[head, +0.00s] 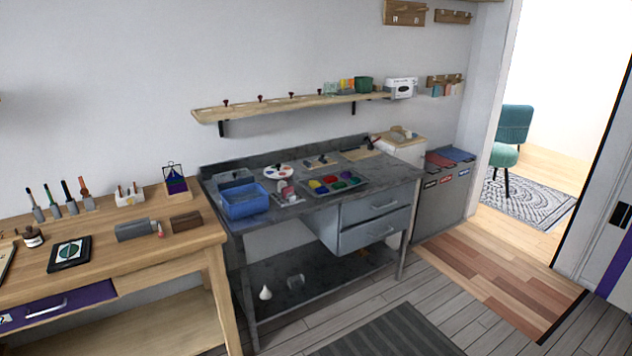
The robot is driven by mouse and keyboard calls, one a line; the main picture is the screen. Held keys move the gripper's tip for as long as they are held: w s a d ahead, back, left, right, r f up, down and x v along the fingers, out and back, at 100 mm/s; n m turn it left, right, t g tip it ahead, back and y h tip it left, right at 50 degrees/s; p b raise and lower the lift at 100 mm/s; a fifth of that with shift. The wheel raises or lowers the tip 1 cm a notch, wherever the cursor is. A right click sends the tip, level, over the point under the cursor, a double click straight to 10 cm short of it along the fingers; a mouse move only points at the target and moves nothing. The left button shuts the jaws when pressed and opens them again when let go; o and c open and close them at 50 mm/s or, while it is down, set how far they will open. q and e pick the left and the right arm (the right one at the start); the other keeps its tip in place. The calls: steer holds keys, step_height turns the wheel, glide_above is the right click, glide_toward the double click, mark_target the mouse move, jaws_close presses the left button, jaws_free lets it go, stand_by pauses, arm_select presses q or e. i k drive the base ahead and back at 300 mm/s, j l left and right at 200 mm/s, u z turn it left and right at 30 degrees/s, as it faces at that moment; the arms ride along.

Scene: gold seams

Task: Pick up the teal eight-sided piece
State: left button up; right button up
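I cannot make out a teal eight-sided piece for certain. A dark square tile or frame (69,254) with a pale field and a rounded dark-teal shape lies on the wooden table at the left; I cannot count that shape's sides. A dark green container (364,84) stands on the wall shelf, and its shape is too small to tell. Neither of my grippers shows in the head view.
The wooden table (120,224) also holds brushes, a bottle and blocks. Right of it, a grey workbench (300,207) carries a blue bin (243,203) and a paint tray (334,183). Grey bins and an open doorway are at the right. The floor in front is clear.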

mark_target(354, 180)
steer(key=i+l+u, duration=0.15)
steer(key=u, duration=0.25)
steer(key=i+l+u, duration=0.1)
steer(key=u, duration=0.25)
steer(key=l+u, duration=0.4)
steer(key=i+l+u, duration=0.25)
steer(key=l+u, duration=0.15)
steer(key=l, duration=1.15)
steer(key=l+u, duration=0.35)
steer(key=l, duration=2.35)
